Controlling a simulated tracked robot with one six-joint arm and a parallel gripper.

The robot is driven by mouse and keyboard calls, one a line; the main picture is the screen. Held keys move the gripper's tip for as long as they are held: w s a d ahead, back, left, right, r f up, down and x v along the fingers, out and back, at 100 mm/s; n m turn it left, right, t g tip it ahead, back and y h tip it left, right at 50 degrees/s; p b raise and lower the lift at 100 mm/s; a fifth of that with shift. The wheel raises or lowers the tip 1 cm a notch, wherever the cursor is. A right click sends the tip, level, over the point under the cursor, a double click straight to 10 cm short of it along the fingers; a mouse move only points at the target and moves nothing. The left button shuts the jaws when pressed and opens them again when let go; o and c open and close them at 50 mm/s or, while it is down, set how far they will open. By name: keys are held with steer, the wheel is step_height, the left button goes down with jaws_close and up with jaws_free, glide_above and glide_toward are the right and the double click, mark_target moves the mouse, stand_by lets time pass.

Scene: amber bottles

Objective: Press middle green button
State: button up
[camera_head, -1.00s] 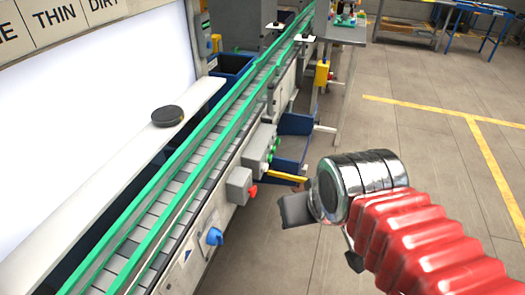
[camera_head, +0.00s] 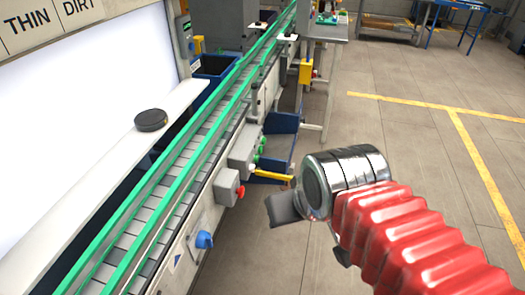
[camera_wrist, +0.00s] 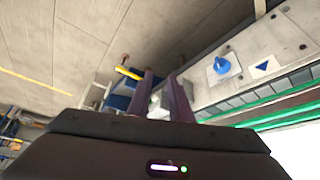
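A grey button box (camera_head: 241,150) is fixed to the side of the conveyor. Green buttons stand in a row on its right face; the middle green button (camera_head: 261,150) is small in the head view. My gripper (camera_head: 283,207) is to the right of and nearer than the box, in free air, with a clear gap to it. In the wrist view the two dark fingers of my gripper (camera_wrist: 161,76) stand apart with nothing held between them. I cannot make out the green buttons in the wrist view.
A second grey box with a red button (camera_head: 239,191) and a blue knob (camera_head: 204,240) sit nearer on the conveyor side (camera_head: 195,215). A yellow bar (camera_head: 271,175) and a blue bin (camera_head: 280,143) lie beyond. The floor (camera_head: 400,140) at right is clear.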

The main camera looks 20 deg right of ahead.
jaws_close()
stand_by(1.4)
